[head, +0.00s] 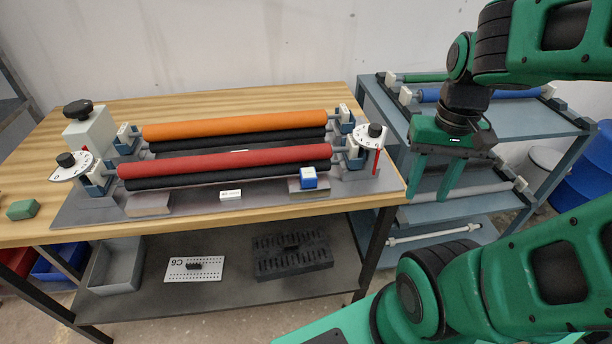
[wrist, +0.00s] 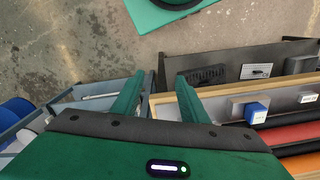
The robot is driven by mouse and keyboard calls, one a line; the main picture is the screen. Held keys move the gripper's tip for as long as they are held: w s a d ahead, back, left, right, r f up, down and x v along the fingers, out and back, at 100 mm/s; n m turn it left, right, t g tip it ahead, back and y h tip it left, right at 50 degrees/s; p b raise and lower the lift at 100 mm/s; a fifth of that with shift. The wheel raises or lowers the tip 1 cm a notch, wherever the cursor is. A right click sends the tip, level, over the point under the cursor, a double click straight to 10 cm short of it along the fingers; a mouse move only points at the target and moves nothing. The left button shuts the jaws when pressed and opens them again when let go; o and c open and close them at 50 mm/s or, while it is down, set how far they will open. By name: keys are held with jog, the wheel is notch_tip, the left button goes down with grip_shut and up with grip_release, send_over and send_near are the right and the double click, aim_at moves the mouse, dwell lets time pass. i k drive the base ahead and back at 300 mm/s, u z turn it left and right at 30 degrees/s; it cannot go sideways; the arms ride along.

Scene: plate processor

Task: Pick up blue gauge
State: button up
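The blue gauge (head: 308,178) is a small blue block with a white band. It sits on a grey block at the front right of the roller machine on the wooden table. It also shows in the wrist view (wrist: 256,112), to the right of my fingers. My gripper (head: 431,195) hangs to the right of the table, in front of the shelf rack, apart from the gauge. Its two green fingers are spread with nothing between them. In the wrist view, my gripper (wrist: 157,92) shows the same wide gap.
Orange (head: 235,125) and red (head: 225,160) rollers lie behind the gauge. A white dial (head: 368,138) stands to its right. A green block (head: 22,209) lies at the table's left end. The blue-grey shelf rack (head: 540,125) holds more rollers. A dark tray (head: 291,262) is on the lower shelf.

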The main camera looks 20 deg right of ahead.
aim_at(309, 177)
jog(key=u, duration=1.55)
jog(key=k, duration=1.7)
jog(key=z, duration=0.9)
jog(key=i, duration=1)
jog(key=u, duration=0.05)
